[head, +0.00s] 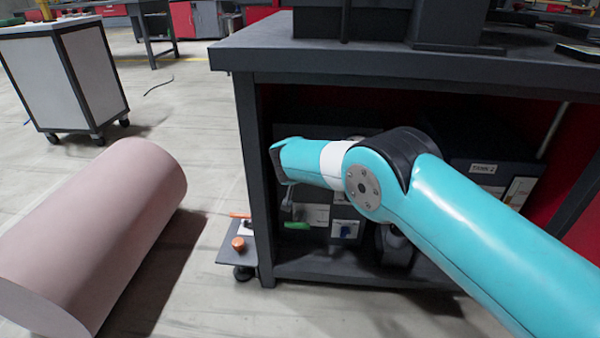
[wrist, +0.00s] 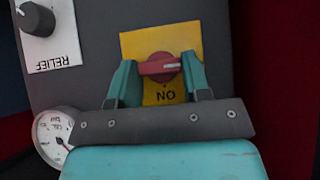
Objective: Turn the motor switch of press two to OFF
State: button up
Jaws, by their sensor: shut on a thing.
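In the wrist view a red rotary switch (wrist: 158,67) sits on a yellow plate (wrist: 188,36) on a grey panel. The word ON shows upside down below the switch; no OFF word is visible. The switch's bar lies nearly level across the picture. My gripper (wrist: 159,66) has one teal finger at each end of the bar and is shut on it. In the head view my arm reaches into the dark bench; the fingers and the switch are hidden there.
A RELIEF knob (wrist: 36,19) and a round gauge (wrist: 55,133) are beside my gripper. The bench top (head: 400,68) overhangs the arm, with a bench leg (head: 254,180) at left. A pink cylinder (head: 90,230) lies on the floor, left.

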dwell(0.3)
jog(key=o, duration=0.9)
jog(key=shift+o, duration=0.2)
jog(key=p+v, duration=0.6)
jog(key=v, duration=1.1)
jog(key=shift+s+r, duration=0.1)
jog(key=shift+r, duration=0.1)
